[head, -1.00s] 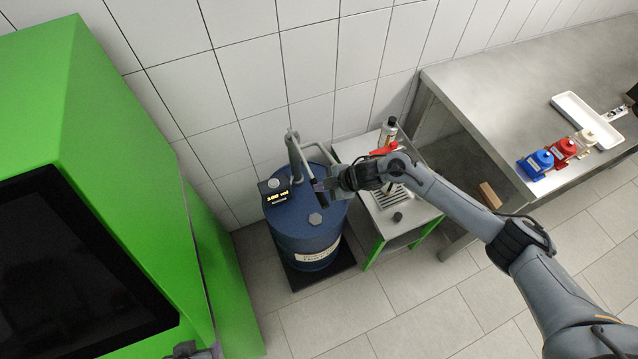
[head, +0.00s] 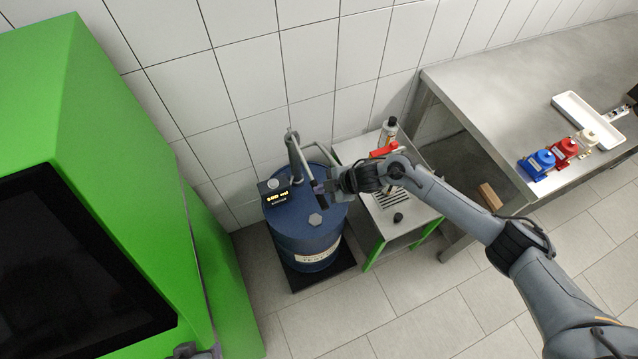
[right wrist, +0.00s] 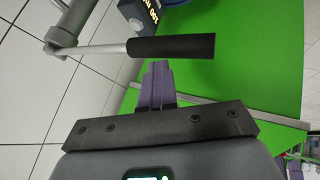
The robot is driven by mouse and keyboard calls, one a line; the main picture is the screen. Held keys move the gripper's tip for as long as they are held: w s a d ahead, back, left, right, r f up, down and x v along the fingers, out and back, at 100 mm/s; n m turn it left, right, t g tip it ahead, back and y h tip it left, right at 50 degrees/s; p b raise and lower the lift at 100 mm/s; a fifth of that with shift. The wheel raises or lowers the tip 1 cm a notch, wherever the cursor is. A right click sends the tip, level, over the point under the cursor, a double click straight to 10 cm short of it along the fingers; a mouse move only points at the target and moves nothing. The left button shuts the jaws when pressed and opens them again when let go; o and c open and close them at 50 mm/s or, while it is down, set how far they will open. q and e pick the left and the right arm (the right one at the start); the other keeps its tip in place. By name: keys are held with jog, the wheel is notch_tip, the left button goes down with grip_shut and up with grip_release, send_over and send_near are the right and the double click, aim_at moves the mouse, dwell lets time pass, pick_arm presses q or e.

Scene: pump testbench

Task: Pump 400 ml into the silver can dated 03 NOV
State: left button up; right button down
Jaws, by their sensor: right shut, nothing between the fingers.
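A blue drum (head: 308,233) with a pump column (head: 296,155) on its lid stands left of a small metal stand. A black counter (head: 276,191) on the drum shows yellow digits in ml; it also appears in the right wrist view (right wrist: 148,17), and the digits are blurred. The pump lever's black grip (right wrist: 170,47) lies right at my right gripper's fingertips (right wrist: 158,70). My right gripper (head: 319,192) is shut with nothing between its fingers. No can marked 03 NOV is readable. A grey piece at the bottom edge may be my left gripper (head: 190,351).
The small stand (head: 411,228) carries a grille, a black knob-like piece (head: 398,217), a red object (head: 383,151) and a pale dark-topped container (head: 389,127), partly behind my arm.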

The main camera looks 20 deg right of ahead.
aim_at(324, 198)
pick_arm(q)
jog(key=shift+a+f, duration=0.1)
jog(key=shift+f, duration=0.1)
pick_arm(e)
jog(key=shift+s+f, duration=0.1)
jog(key=shift+f, duration=0.25)
pick_arm(q)
jog(key=shift+f+b, duration=0.2)
jog(key=shift+b, duration=1)
pick_arm(e)
jog(key=shift+s+a+f, duration=0.1)
jog(key=shift+s+f, duration=0.1)
jog(key=shift+f, duration=0.7)
jog(key=shift+s+f, duration=0.15)
jog(key=shift+f, duration=0.75)
jog(key=shift+r, duration=0.1)
dwell(0.3)
